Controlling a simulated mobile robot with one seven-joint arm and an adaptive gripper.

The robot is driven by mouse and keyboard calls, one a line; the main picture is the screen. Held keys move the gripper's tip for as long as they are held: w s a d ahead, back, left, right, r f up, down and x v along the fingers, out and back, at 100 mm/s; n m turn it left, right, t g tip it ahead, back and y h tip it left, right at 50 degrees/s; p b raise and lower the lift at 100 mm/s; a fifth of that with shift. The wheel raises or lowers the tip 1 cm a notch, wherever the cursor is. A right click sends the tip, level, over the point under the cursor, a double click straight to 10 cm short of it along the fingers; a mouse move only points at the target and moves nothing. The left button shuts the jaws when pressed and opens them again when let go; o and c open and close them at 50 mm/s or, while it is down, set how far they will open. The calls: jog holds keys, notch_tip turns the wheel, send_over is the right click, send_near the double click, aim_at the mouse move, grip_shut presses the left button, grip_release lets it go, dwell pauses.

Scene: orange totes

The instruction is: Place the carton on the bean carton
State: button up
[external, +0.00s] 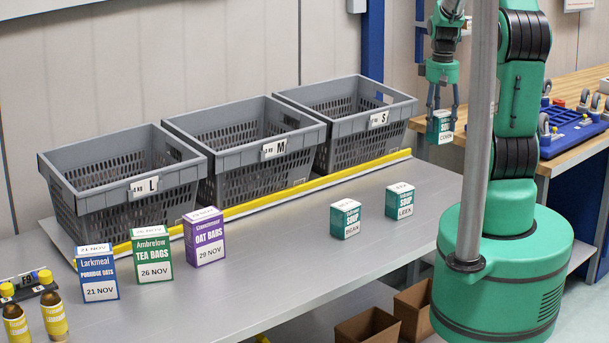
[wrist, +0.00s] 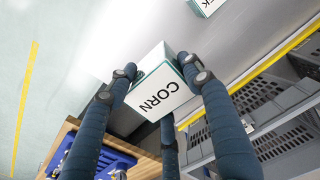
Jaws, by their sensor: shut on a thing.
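My gripper (external: 443,98) is shut on a small teal and white soup carton (external: 440,127), held in the air beyond the table's right end. In the wrist view my gripper (wrist: 157,75) has its dark fingers around this carton, whose white face (wrist: 160,92) reads CORN. The bean carton (external: 346,218), teal with a white top, stands upright on the grey table. A similar leek carton (external: 399,201) stands to its right, apart from it. Part of a carton lettered "CK" or similar (wrist: 205,5) shows at the wrist view's top edge.
Grey baskets L (external: 125,197), M (external: 245,158) and S (external: 345,112) stand behind a yellow strip (external: 290,190). The table around the bean carton is clear.

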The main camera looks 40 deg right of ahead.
jog(key=s+a+n+p, duration=0.1)
jog(key=s+a, duration=0.1)
jog(key=a, duration=1)
jog(key=s+a+p, duration=0.1)
jog(key=s+a, duration=0.1)
jog(key=a, duration=1)
jog(key=s+a, duration=0.9)
jog(key=a, duration=0.1)
jog(key=shift+w+d+f+p, duration=0.1)
jog(key=shift+w+f+p, duration=0.1)
jog(key=shift+f, duration=1.2)
jog(key=shift+w+f+p, duration=0.1)
jog(key=shift+f+p, duration=0.1)
jog(key=shift+f, duration=1.15)
jog(key=shift+s, duration=0.1)
jog(key=w+a+f, duration=0.1)
jog(key=w, duration=1.4)
jog(key=shift+a+f, duration=0.2)
jog(key=shift+a, duration=0.1)
